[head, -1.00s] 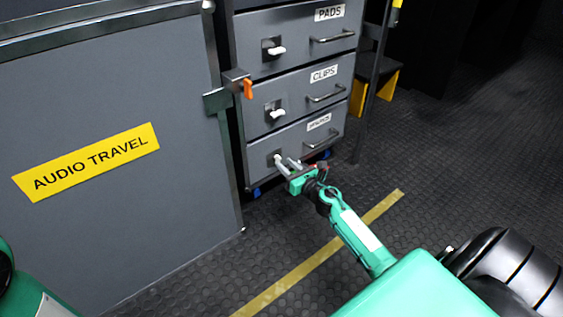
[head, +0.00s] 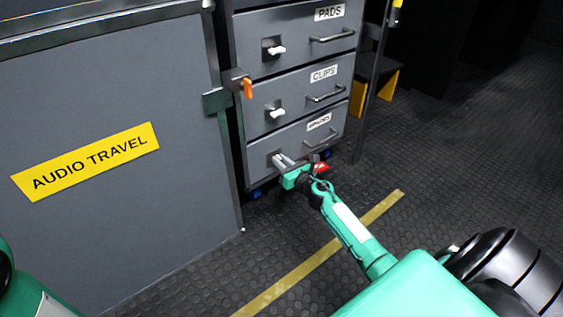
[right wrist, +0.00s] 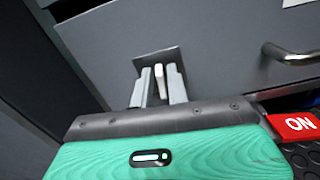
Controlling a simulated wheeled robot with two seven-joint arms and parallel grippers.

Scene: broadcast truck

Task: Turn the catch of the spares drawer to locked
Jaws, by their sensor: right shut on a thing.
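The spares drawer (head: 330,144) is the bottom grey drawer of the stack, with a small blurred label and a bar handle (head: 321,139). It is shut. Its catch is a white lever (right wrist: 160,77) on a dark square plate (right wrist: 150,57) at the drawer's left side. My right gripper (head: 280,160) is at this catch. In the right wrist view its two grey fingers (right wrist: 160,85) stand on both sides of the lever and are shut on it. In the head view the fingers mostly hide the catch. My left gripper is out of view.
Above are the clips drawer (head: 293,105) and the pads drawer (head: 296,36), each with a white catch. Floor on the right is clear.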

